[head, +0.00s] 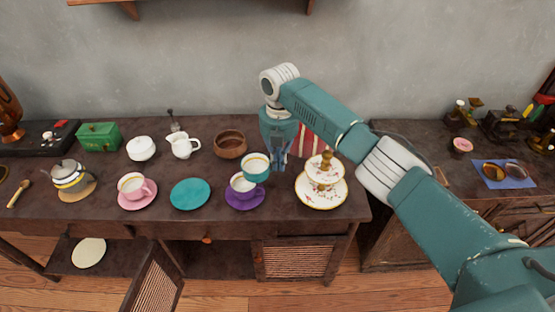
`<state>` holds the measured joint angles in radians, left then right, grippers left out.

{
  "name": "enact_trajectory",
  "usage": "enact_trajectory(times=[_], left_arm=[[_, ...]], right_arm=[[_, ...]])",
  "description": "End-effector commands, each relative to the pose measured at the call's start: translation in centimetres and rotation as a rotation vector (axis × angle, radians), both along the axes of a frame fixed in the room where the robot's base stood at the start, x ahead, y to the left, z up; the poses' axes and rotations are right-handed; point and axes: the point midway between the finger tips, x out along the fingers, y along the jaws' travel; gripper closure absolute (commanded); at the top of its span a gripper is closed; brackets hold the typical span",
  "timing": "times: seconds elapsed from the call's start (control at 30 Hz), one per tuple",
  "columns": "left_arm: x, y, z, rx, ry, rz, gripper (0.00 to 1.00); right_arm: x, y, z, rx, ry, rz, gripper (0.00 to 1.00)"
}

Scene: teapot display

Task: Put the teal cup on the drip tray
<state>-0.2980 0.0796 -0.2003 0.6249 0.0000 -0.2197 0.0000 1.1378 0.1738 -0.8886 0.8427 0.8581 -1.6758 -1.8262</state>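The teal cup (256,168), with a pale inside and gold rim, is at the fingers of my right gripper (277,166). The fingers point down at the cup's right side and appear closed on it; the contact is partly hidden. The cup overlaps the back of a white cup (242,184) on a purple saucer (233,201) and looks raised above the table. An empty teal saucer (190,194) lies to the left. I cannot identify the drip tray for certain; a dark flat unit (42,140) lies at the far left. My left gripper is not in view.
A two-tier floral stand (312,195) is close to the right of my gripper, and a striped cloth (311,141) is behind. A wooden bowl (230,146), white jug (183,147), sugar bowl (141,151), pink cup (132,186), teapot (69,177) and green box (99,137) stand leftward.

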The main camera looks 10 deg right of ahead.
Motion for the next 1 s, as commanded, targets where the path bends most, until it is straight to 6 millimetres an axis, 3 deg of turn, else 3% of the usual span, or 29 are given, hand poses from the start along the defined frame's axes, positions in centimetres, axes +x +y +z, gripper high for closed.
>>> enact_trajectory(times=[0.23, 0.47, 0.8, 1.0], left_arm=[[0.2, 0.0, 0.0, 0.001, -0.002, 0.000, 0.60], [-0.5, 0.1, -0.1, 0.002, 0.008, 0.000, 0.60], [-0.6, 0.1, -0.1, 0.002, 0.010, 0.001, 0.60], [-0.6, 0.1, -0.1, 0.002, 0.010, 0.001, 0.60]], right_arm=[[-2.3, -0.4, -0.2, 0.001, -0.001, -0.160, 1.00], [-6.7, -1.2, -0.7, 0.001, -0.001, -0.469, 1.00], [-18.8, -3.4, -1.8, -0.006, -0.002, -1.333, 1.00], [-24.2, -4.2, -2.3, -0.006, -0.003, -1.733, 1.00]])
